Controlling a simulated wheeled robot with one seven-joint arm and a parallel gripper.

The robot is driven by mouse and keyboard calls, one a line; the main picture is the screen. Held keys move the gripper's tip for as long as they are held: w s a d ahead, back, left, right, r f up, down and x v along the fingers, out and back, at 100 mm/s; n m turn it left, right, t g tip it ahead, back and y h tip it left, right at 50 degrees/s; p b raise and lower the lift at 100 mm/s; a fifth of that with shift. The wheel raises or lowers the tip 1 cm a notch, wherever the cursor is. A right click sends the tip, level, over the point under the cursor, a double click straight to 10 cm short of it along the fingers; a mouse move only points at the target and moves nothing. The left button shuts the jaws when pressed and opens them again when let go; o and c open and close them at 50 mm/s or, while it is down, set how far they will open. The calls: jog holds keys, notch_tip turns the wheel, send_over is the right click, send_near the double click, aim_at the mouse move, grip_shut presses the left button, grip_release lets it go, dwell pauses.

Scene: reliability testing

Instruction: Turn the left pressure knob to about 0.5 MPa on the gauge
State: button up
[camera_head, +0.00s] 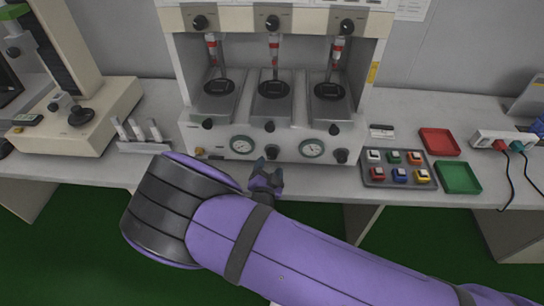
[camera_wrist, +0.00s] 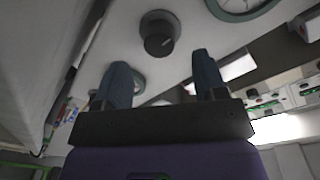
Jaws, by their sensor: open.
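The test machine (camera_head: 225,155) stands on the bench with a left gauge (camera_head: 242,145) and a right gauge (camera_head: 312,148) on its lower front. The left pressure knob (camera_head: 272,152) is dark and sits just right of the left gauge. My gripper (camera_head: 267,172) is open and empty, just in front of and below that knob. In the wrist view a dark round knob (camera_wrist: 158,34) shows beyond the open fingertips of my gripper (camera_wrist: 161,62), roughly between them and apart from them. The gauge needles are too small to read.
Another dark knob (camera_head: 341,155) sits right of the right gauge. A small rack with white tubes (camera_head: 145,147) stands left of the machine.

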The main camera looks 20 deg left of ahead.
aim_at(271, 157)
jog(key=shift+w+a, duration=0.25)
jog(key=shift+w, duration=1.05)
jog(key=shift+w+a, duration=0.2)
jog(key=shift+w, duration=1.05)
jog(key=shift+c, duration=0.5)
jog(key=c, duration=0.8)
